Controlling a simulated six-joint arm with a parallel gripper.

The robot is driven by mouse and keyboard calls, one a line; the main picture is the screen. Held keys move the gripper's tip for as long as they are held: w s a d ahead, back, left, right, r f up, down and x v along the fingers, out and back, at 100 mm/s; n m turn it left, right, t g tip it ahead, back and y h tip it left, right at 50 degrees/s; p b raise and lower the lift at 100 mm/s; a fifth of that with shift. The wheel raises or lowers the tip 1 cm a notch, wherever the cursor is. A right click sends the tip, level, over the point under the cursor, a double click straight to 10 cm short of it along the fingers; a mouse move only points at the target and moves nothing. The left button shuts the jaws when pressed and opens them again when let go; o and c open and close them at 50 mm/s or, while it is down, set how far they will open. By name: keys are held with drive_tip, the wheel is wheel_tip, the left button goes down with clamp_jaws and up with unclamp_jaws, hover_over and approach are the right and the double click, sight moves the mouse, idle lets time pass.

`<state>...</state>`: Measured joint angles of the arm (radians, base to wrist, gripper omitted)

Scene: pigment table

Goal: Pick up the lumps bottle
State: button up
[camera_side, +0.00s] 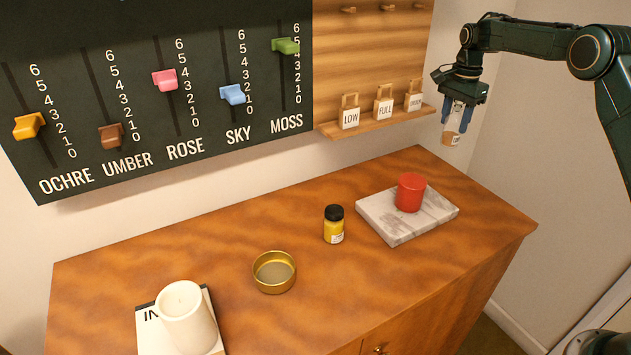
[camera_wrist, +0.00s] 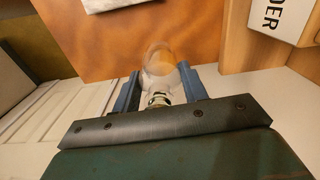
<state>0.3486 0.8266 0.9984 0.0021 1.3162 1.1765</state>
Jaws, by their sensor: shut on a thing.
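My gripper (camera_side: 456,122) is at the upper right in the side view, beside the wall shelf and high above the floor. Its blue fingers are shut on a small clear bottle (camera_side: 453,137) with a white label; the label's words are too small to read. In the wrist view the glass bottle (camera_wrist: 160,72) sits between the two blue fingers (camera_wrist: 161,92), with something orange-brown seen at its far end. Another bottle, yellow with a black cap (camera_side: 334,224), stands upright on the wooden table, well away from my gripper; its label is also unreadable.
A red cylinder (camera_side: 410,193) stands on a marble slab (camera_side: 393,228). Tags stand on the wall shelf (camera_side: 380,121), left of my gripper.

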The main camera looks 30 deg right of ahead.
wheel_tip(320, 180, up, 8)
drive_tip(key=shift+r, duration=0.15)
idle(0.3)
drive_tip(key=shift+a, duration=0.1)
idle(0.4)
